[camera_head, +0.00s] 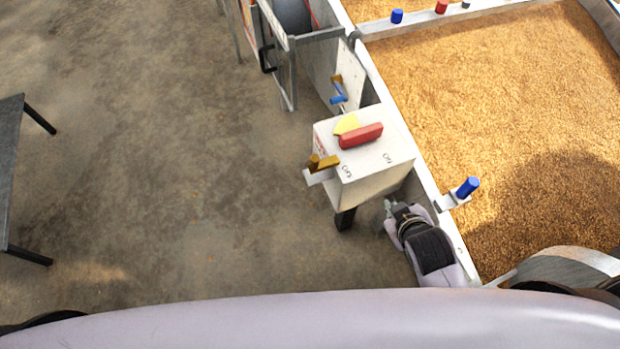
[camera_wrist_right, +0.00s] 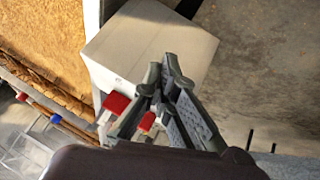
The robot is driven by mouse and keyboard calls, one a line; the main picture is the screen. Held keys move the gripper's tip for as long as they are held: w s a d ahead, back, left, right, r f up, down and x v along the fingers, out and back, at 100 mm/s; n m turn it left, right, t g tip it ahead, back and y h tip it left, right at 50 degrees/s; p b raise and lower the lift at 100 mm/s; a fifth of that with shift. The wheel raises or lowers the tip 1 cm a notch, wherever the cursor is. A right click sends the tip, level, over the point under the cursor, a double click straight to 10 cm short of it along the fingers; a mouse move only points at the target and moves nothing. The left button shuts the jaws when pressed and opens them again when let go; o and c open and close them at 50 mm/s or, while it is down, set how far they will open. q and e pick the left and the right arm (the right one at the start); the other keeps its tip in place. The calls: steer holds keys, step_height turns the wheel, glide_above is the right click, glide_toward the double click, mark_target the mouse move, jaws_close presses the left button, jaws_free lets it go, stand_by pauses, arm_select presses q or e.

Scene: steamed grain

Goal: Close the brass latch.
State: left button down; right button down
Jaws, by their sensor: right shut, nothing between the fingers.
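A brass-coloured piece (camera_head: 322,162) sits on a pale bracket at the left side of a white box (camera_head: 375,182) in the head view. I cannot tell whether it is the latch, or whether it is open or closed. Another small brass-coloured piece (camera_head: 337,79) is farther back, by a blue handle (camera_head: 339,95). My right gripper (camera_head: 389,208) is low beside the box's near right corner, apart from both brass pieces. In the right wrist view my right gripper (camera_wrist_right: 163,73) is shut and empty, in front of the white box (camera_wrist_right: 150,42). My left gripper is out of view.
A red block (camera_head: 361,135) and a yellow piece (camera_head: 346,124) are on top of the box. A grain-filled bin (camera_head: 432,185) lies to the right, with a blue knob (camera_head: 467,187) at its edge. A dark table (camera_head: 11,150) stands left; the floor between is clear.

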steer(key=w+a+r+n+t, duration=0.1)
steer(key=w+r+n+t, duration=0.1)
steer(key=w+n+t, duration=0.25)
steer(key=n+t+y, duration=0.2)
steer(key=n+y, duration=0.6)
steer(key=n, duration=0.2)
glide_toward(324, 160)
step_height(324, 160, up, 3)
steer(key=d, duration=0.1)
steer(key=s+a+f+n+g+y, duration=0.2)
steer(key=s+a+n+g+y, duration=0.1)
steer(key=s+a+n+y, duration=0.4)
steer(key=w+a+h+p, duration=0.1)
steer(key=w+a, duration=0.1)
steer(key=w, duration=0.8)
steer(key=shift+w+a, duration=0.15)
steer(key=shift+a, duration=0.05)
steer(key=shift+r+n+t, duration=0.1)
steer(key=shift+n+t, duration=0.15)
